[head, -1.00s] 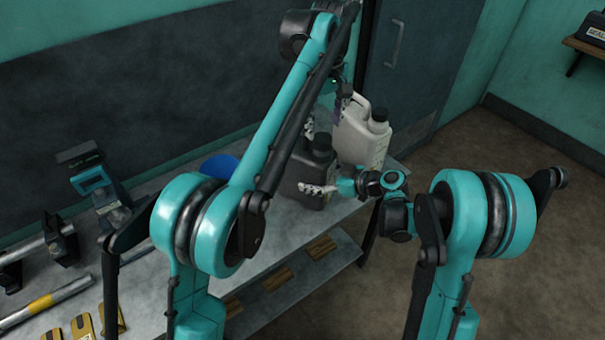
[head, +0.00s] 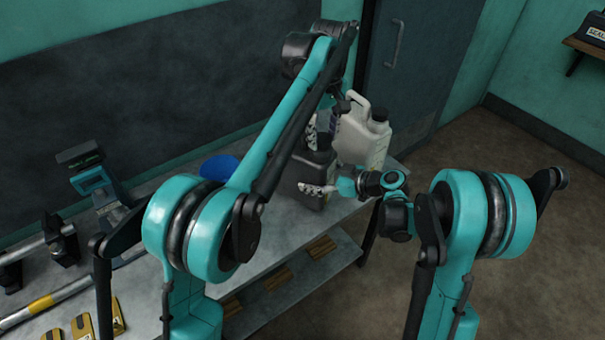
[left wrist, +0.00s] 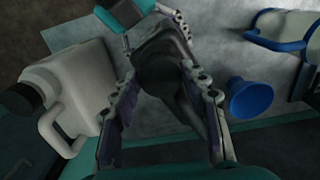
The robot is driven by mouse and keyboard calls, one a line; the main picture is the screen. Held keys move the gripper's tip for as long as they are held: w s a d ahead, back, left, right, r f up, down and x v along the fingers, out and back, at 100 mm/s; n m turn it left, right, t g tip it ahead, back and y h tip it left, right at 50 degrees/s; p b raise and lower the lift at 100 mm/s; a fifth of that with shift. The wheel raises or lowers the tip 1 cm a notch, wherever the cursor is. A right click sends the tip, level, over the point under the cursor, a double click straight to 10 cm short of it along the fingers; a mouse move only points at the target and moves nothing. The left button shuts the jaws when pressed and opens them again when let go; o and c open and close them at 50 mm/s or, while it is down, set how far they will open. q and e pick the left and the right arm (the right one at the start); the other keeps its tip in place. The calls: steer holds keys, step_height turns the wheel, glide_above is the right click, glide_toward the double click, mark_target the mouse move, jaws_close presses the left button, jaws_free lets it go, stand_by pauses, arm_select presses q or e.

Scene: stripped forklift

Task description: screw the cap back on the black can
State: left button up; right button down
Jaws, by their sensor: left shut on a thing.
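The black can (head: 312,172) stands upright on the grey bench, near its right end. My left gripper (head: 318,132) has come down from above over the can's top and is shut on the dark cap there. The fingers hide the cap in the head view, so I cannot tell how it sits on the neck. In the left wrist view the dark can top (left wrist: 165,72) lies between the two fingers. My right gripper (head: 318,189) is low at the can's front side; I cannot tell whether its fingers are closed or touching the can.
A pale jug (head: 358,140) with a dark cap stands close to the right of the black can. A blue funnel (left wrist: 250,98) is on the can's other side. Tools and yellow pads (head: 100,318) lie on the left of the bench.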

arm_select(q)
steer(key=m, duration=0.7)
steer(key=shift+m, duration=0.3)
steer(key=m, duration=0.4)
steer(key=shift+m, duration=0.3)
steer(key=m, duration=0.3)
steer(key=o, duration=1.3)
steer(key=shift+o, duration=0.2)
step_height(320, 180, up, 7)
steer(key=shift+r, duration=0.2)
